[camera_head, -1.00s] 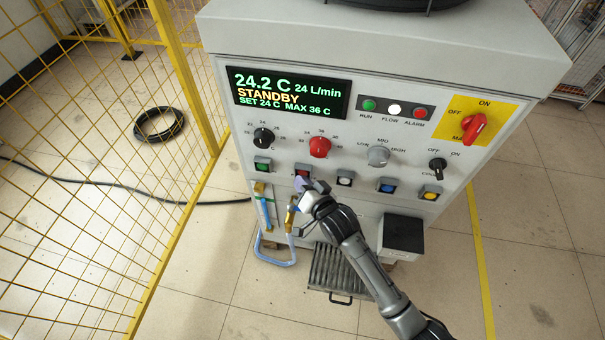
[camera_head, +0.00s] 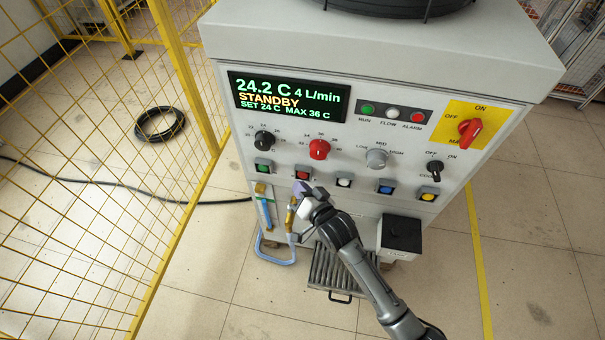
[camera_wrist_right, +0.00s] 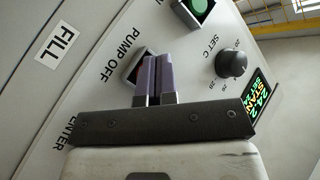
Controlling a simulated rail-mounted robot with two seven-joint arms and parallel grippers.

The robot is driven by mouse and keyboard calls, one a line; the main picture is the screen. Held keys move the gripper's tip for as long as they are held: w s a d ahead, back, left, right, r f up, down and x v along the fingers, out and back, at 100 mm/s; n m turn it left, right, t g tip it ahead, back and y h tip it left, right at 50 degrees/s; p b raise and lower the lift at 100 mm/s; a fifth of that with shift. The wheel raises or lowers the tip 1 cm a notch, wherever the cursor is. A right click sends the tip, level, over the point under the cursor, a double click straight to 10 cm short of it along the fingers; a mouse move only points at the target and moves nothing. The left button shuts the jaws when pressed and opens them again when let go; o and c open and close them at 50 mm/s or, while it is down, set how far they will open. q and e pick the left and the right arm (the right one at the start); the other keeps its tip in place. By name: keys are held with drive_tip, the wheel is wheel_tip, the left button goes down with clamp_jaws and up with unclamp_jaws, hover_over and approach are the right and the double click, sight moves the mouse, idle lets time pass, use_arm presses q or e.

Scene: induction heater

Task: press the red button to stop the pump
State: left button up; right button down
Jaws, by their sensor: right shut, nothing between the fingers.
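The red button (camera_head: 303,173) sits in the row of square buttons on the machine's front panel, second from the left. In the right wrist view the red button (camera_wrist_right: 135,70) is mostly hidden behind my fingers, beside the label "PUMP OFF". My right gripper (camera_head: 300,188) is shut and empty, with its tips just below the button in the head view. In the wrist view the right gripper's purple fingers (camera_wrist_right: 150,62) are together. The display (camera_head: 289,97) reads 24.2 C, 4 L/min, STANDBY. My left gripper is not in view.
A green button (camera_head: 263,167) is left of the red one; white (camera_head: 344,181), blue (camera_head: 386,187) and yellow (camera_head: 429,195) buttons are to its right. Knobs sit above. A blue hose (camera_head: 274,261) hangs below. A yellow mesh fence (camera_head: 90,170) stands at left.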

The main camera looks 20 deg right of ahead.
drive_tip(key=s+a+p, duration=0.1)
drive_tip(key=s, duration=0.1)
drive_tip(key=s+a+p, duration=0.2)
idle(0.6)
drive_tip(key=shift+s, duration=0.1)
idle(0.4)
drive_tip(key=s+a+p, duration=0.5)
drive_tip(key=s+a, duration=0.1)
drive_tip(key=s, duration=0.2)
drive_tip(key=shift+s+a, duration=0.2)
drive_tip(key=shift+s, duration=0.2)
